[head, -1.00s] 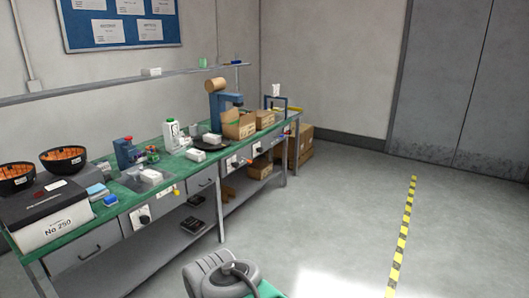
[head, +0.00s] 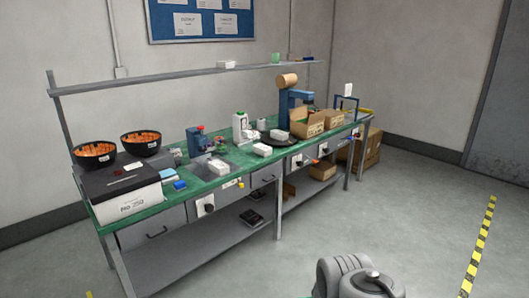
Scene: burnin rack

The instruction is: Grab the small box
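Several small white boxes are in the head view. One small white box (head: 262,149) lies on the green bench (head: 150,212) near its front edge. Another small white box (head: 218,167) lies on a grey mat to its left. A third small white box (head: 281,134) lies behind the first, by a dark round plate. One more small white box (head: 227,65) sits on the shelf above the bench. I cannot tell which of them the task names. A grey part of my arm shows at the bottom, well short of the bench. My gripper is not in view.
A large black and white box (head: 128,203) and two dark bowls (head: 141,138) stand at the bench's left. Open cardboard boxes (head: 308,127), a white bottle (head: 240,128) and a blue press (head: 283,105) stand farther right. The floor (head: 400,210) at right is clear.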

